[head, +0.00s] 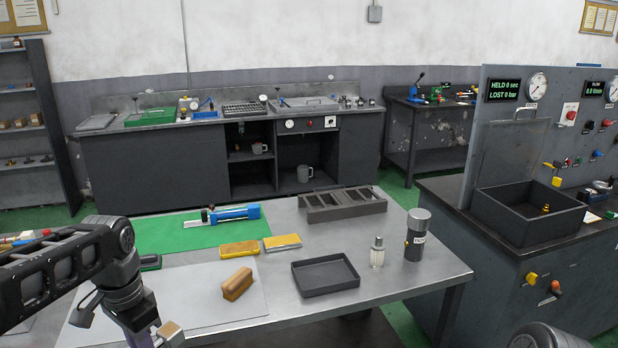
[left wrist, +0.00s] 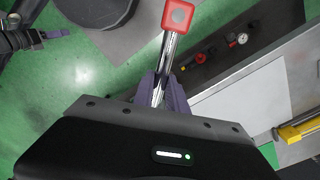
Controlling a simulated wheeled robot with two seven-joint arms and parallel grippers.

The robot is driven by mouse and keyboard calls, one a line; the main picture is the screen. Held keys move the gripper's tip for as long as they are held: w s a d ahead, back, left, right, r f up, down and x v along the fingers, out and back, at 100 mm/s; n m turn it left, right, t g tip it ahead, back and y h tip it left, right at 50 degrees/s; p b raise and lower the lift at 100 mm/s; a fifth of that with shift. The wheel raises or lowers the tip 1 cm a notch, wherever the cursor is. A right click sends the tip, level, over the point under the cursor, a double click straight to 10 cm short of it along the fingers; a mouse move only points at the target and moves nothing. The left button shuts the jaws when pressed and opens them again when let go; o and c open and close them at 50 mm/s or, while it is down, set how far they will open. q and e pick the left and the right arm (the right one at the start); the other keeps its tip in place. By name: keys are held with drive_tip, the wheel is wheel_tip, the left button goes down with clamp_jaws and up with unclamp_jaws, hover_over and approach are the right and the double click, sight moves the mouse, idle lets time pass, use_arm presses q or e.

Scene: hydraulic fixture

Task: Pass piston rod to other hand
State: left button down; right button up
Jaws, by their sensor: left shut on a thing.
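The piston rod (left wrist: 170,52) is a shiny chrome bar with a red square end (left wrist: 178,15) in the left wrist view. My left gripper (left wrist: 162,92), with purple fingers, is shut on the rod, and the red end sticks out beyond the fingertips. In the head view my left gripper (head: 158,340) is at the bottom edge, in front of the table's near left corner, mostly cut off. My right gripper (left wrist: 58,33) shows at the upper left of the left wrist view, apart from the rod; its jaw opening cannot be made out.
The steel table (head: 400,275) carries a green mat (head: 165,235) with a blue cylinder (head: 235,213), a brown block (head: 237,284), a black tray (head: 325,290), a small bottle (head: 377,252), a dark canister (head: 416,235) and a slotted rack (head: 342,212). A test bench (head: 520,285) stands right.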

sight(162, 339)
use_arm(q)
drive_tip(key=w+n, duration=0.1)
drive_tip(key=w+d+f+n, duration=0.2)
drive_tip(key=shift+w+d+n, duration=0.1)
drive_tip(key=shift+n, duration=0.3)
drive_tip(key=w+d+f+n, duration=0.2)
drive_tip(key=w+d+f, duration=0.2)
drive_tip(key=d+f, duration=0.4)
drive_tip(key=shift+d, duration=1.15)
drive_tip(key=shift+w, duration=0.1)
drive_tip(key=d+r+m, duration=0.2)
drive_tip(key=d+m, duration=0.2)
drive_tip(key=d, duration=0.4)
drive_tip(key=d+r+m, duration=0.3)
drive_tip(key=d+m, duration=0.1)
drive_tip(key=d, duration=0.5)
drive_tip(key=shift+s, duration=0.3)
drive_tip(key=shift+d, duration=0.1)
